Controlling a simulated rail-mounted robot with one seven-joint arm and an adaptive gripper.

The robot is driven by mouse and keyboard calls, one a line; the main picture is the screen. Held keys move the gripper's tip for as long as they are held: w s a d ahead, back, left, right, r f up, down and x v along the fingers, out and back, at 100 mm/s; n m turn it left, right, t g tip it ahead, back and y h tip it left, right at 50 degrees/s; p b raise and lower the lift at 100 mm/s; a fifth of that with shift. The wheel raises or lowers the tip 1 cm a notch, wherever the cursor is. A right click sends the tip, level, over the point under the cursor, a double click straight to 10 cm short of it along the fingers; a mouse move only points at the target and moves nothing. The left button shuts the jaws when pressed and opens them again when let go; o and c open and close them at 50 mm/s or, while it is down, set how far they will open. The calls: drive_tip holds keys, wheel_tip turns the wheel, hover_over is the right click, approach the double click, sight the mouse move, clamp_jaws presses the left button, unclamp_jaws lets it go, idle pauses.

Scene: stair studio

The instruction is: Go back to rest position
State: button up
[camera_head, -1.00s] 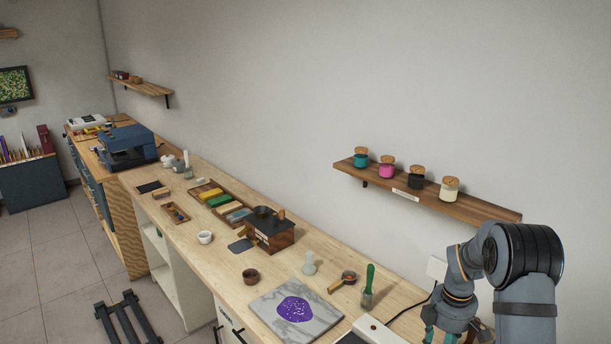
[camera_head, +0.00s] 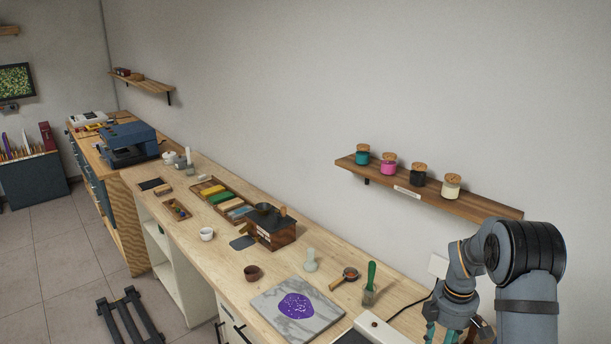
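My arm (camera_head: 527,265) stands at the right edge of the head view, bent downward over the right end of the workbench. My gripper (camera_head: 440,334) is at the bottom edge of the picture, pointing down. Only its upper part shows, with some teal on it. Its fingertips are cut off by the frame, so I cannot tell whether it is open or holds anything.
The long wooden workbench (camera_head: 215,270) holds a marble slab (camera_head: 272,301) with purple powder, a green-handled tool (camera_head: 370,284), a wooden grinder box (camera_head: 271,234) and a small brown cup (camera_head: 252,273). A wall shelf (camera_head: 480,208) with jars is close behind my arm.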

wheel_tip(320, 180, up, 9)
wheel_tip(320, 180, down, 12)
drive_tip(key=shift+s+r, duration=0.15)
drive_tip(key=shift+r, duration=0.05)
drive_tip(key=shift+f+m, duration=0.25)
drive_tip(key=shift+m, duration=0.15)
drive_tip(key=m, duration=0.5)
drive_tip(key=shift+d+r+p, duration=0.1)
drive_tip(key=shift+p, duration=0.3)
drive_tip(key=m+p, duration=0.2)
drive_tip(key=m, duration=0.4)
drive_tip(key=shift+s+d, duration=0.1)
drive_tip(key=shift+r+m+b, duration=0.3)
drive_tip(key=shift+r, duration=0.15)
wheel_tip(320, 180, up, 8)
drive_tip(key=b, duration=0.1)
drive_tip(key=shift+b, duration=0.3)
drive_tip(key=shift+r, duration=0.1)
